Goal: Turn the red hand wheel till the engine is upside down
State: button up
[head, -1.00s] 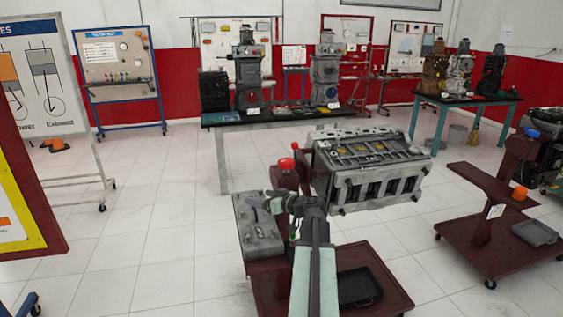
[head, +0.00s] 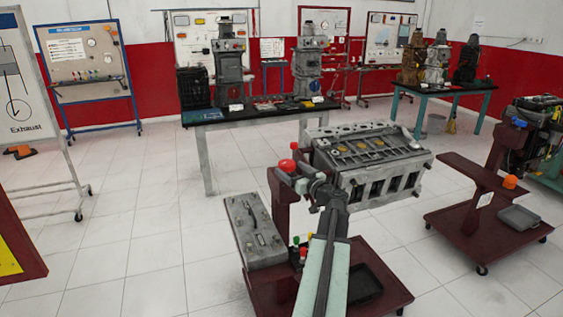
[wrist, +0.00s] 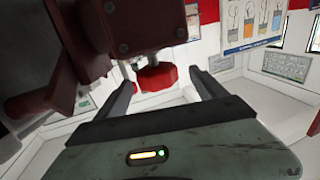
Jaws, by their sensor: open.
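The red hand wheel (head: 287,165) sits at the left end of the engine stand's post. It also shows in the wrist view (wrist: 157,78), on a short shaft beside the dark red stand. The grey engine block (head: 372,168) is mounted to its right, its long side with dark openings facing me and its face with yellowish round parts turned upward. My gripper (wrist: 163,82) is open. In the wrist view its two fingers stand on either side of the wheel, with gaps. I cannot tell whether the wheel is fully between the tips. In the head view the fingers are hard to make out.
The stand's dark red base (head: 393,283) holds a black tray (head: 364,285). Another dark red stand (head: 478,215) is at the right. A table with engines (head: 208,165) stands behind. Tiled floor is open at the left.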

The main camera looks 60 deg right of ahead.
aim_at(282, 162)
jog(key=x, duration=0.7)
jog(key=shift+w+d, duration=0.15)
jog(key=shift+d, duration=0.2)
jog(key=c, duration=1.1)
jog(key=shift+c, duration=1.4)
jog(key=shift+f, duration=0.1)
jog(key=shift+m+h, duration=0.4)
jog(key=shift+h, duration=0.1)
